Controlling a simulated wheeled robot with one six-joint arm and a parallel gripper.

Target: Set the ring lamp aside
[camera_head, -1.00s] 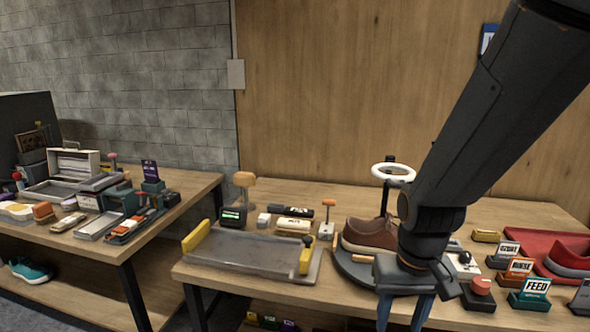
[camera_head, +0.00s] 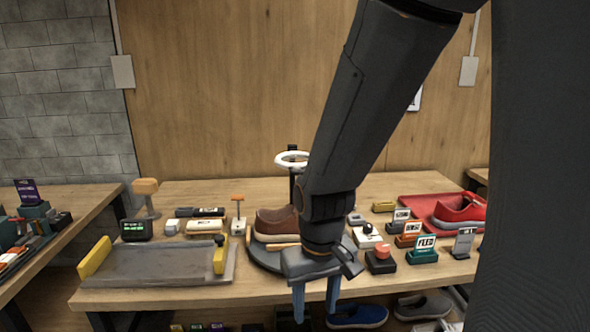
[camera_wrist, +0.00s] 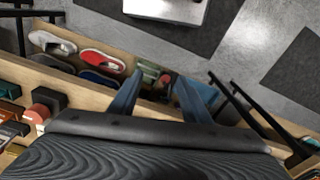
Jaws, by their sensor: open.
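The ring lamp (camera_head: 292,159) has a white ring on a dark upright post. It stands at the back of the table, behind a brown shoe (camera_head: 274,222) that rests on a dark round turntable (camera_head: 262,258). My arm covers part of the turntable and shoe. My gripper (camera_head: 315,310) points down in front of the table's front edge, open and empty, with the lamp behind it and apart. In the wrist view my gripper (camera_wrist: 155,92) has its two blue fingers spread, with nothing between them; the ring lamp is not in that view.
A grey tray (camera_head: 150,265) with yellow end blocks lies left of the turntable. Card stands, including a green FEED sign (camera_head: 424,249), and a red tray (camera_head: 415,208) with a shoe crowd the right. Shoes (camera_wrist: 102,61) sit on a lower shelf.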

